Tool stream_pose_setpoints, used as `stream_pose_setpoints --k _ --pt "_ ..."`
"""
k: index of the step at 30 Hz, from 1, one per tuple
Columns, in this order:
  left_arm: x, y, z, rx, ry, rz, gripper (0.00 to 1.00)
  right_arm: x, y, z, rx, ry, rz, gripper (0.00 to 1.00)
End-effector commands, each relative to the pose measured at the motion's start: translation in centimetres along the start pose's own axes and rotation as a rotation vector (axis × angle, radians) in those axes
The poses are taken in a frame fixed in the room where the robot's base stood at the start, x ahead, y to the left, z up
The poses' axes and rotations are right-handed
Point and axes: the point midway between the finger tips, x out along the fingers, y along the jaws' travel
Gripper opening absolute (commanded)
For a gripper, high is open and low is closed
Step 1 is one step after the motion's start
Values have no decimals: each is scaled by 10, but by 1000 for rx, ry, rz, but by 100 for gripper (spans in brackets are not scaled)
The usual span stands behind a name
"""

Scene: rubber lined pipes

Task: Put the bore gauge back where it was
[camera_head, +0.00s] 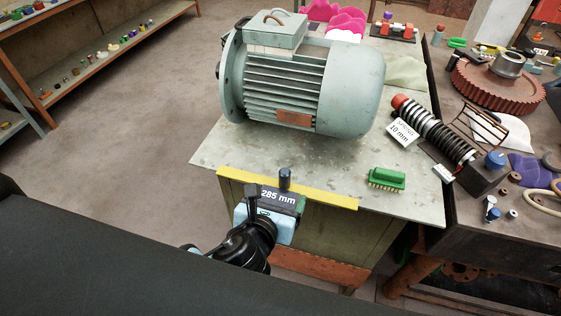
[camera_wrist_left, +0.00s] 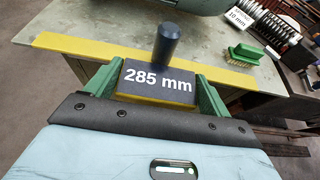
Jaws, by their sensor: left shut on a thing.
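The bore gauge appears to be the dark block (camera_head: 280,196) with the white label "285 mm", an upright dark round knob and a yellow lower edge, also seen in the left wrist view (camera_wrist_left: 158,84). My left gripper (camera_head: 271,207) is shut on it. Its green fingers lie on either side of the block in the left wrist view. The block is at the front edge of the motor's table, over or just in front of the yellow strip (camera_head: 325,194). I cannot tell whether it touches the table. My right gripper is not in view.
A grey-green motor (camera_head: 302,85) fills the back of the table (camera_head: 222,150). A green brush (camera_head: 387,178) and a spring (camera_head: 436,130) with a "10 mm" card stand to the right. The side bench holds a red gear (camera_head: 497,84). The table's front left is clear.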

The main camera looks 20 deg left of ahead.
Motion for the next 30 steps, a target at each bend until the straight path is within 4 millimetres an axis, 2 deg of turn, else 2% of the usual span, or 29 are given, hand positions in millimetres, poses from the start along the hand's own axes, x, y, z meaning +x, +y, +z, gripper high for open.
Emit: stream_pose_setpoints --k 5,22,26,30 --pt "12 4 5 1 -5 3 50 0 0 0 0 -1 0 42" --pt "126 44 41 -3 -5 5 50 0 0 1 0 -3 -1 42" --pt "141 49 45 -1 -4 4 50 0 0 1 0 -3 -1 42" --pt "147 51 47 -2 -5 3 50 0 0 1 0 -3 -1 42"
